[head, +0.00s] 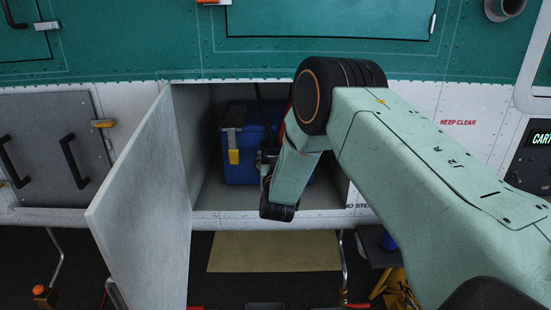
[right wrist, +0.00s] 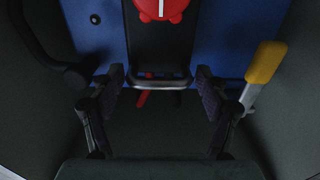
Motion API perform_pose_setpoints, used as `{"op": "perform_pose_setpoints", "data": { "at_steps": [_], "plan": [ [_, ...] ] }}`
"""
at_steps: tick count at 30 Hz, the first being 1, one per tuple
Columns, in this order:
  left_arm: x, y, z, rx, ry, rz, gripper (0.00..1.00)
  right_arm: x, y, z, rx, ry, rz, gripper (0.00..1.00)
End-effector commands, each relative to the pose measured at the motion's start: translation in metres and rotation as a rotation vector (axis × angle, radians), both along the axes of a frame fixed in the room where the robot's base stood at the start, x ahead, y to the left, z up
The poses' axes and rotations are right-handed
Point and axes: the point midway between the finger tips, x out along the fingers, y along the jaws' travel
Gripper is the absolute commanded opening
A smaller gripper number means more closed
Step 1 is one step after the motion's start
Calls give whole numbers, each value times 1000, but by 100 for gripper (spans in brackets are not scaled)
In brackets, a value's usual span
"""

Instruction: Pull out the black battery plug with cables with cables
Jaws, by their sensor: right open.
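The blue battery (head: 234,165) stands inside the open compartment, with a yellow latch on its front. In the right wrist view, the black plug (right wrist: 160,48) is in front of the blue battery face (right wrist: 217,35), with a red round part at its top and a grey-black handle bar (right wrist: 147,83) at its lower end. My right gripper (right wrist: 159,77) is open, its two fingers on either side of the bar with visible gaps. In the head view my right arm hides the plug and most of this gripper. My left gripper is not in view.
The compartment door (head: 140,205) hangs open at the left. The compartment walls enclose my right gripper closely. A yellow latch (right wrist: 265,62) is right of the right finger, and a black cable (right wrist: 45,50) is at the left. A tan mat (head: 275,252) lies below.

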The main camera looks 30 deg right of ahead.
Motion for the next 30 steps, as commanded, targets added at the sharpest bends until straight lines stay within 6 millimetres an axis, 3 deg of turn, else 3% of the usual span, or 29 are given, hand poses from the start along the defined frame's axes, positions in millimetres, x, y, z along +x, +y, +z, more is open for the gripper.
{"op": "perform_pose_setpoints", "data": {
  "at_steps": [8,30],
  "plan": [
    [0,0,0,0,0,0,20,0,-1,0,0,1,2,74],
    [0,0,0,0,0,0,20,-1,-1,1,0,-1,1,11]
  ]
}}
